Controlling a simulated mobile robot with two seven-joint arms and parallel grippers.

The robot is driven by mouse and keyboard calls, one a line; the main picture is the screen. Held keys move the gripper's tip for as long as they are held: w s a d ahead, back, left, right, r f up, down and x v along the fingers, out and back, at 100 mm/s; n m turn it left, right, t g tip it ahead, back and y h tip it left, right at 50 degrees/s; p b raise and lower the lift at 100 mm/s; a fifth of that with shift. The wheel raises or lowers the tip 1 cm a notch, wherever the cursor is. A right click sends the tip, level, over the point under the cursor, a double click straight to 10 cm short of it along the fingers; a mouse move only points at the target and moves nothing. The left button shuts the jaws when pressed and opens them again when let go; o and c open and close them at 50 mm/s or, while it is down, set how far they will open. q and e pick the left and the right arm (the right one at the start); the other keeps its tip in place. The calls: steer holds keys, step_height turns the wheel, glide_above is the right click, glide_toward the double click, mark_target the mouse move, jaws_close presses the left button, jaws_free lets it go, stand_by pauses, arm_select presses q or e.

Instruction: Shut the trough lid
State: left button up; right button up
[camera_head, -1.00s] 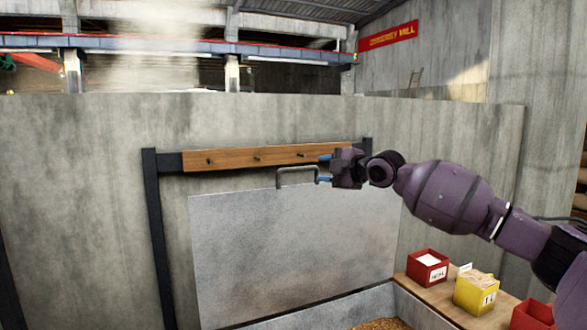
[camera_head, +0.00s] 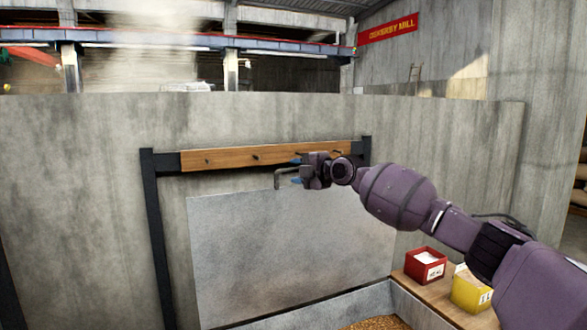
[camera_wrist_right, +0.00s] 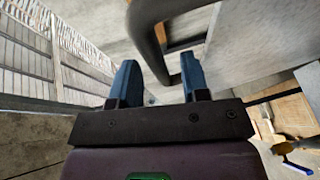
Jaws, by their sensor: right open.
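The trough lid (camera_head: 285,250) is a grey metal sheet standing raised, leaning back near the concrete wall, with the trough (camera_head: 360,305) below it. Its bent grey handle (camera_head: 279,178) is at the top edge, partly hidden by my right gripper (camera_head: 297,171). That gripper is open, with blue fingertips pointing left at the handle. In the right wrist view the handle (camera_wrist_right: 146,40) shows as a dark bar just beyond and between the open fingers (camera_wrist_right: 160,82); I cannot tell whether it touches them. My left gripper is out of view.
A wooden rail with pegs (camera_head: 230,158) on a black frame (camera_head: 157,240) runs just above the lid. A red box (camera_head: 426,266) and a yellow box (camera_head: 468,290) stand on a wooden ledge at right. Grain (camera_head: 380,324) shows at the bottom.

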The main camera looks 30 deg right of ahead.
steer(key=shift+x, duration=0.95)
steer(key=shift+c, duration=0.2)
jaws_close()
